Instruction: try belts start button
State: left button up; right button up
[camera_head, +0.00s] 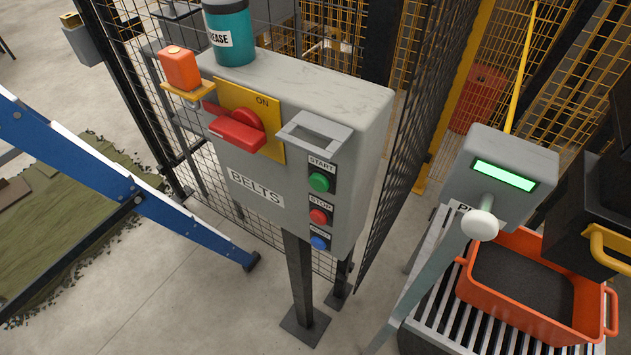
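A grey control box (360,120) labelled BELTS stands on a dark post. On its front, the green button (318,182) sits under the label START. Below it are the red button (318,216) labelled STOP and a blue button (319,242) whose label I cannot read. A red switch handle (237,130) sits on a yellow plate (274,150) marked ON, its grip extending to the left, below the word. Neither of my grippers is in view. Nothing covers the buttons.
An orange block (179,67) sits on a yellow bracket at the box's left. A teal grease can (232,35) stands on top. A blue ladder-like frame (130,190) crosses the left. Mesh fencing is behind. At right are a lit screen box (530,160), a white-knobbed lever (480,225) and an orange crate (485,315).

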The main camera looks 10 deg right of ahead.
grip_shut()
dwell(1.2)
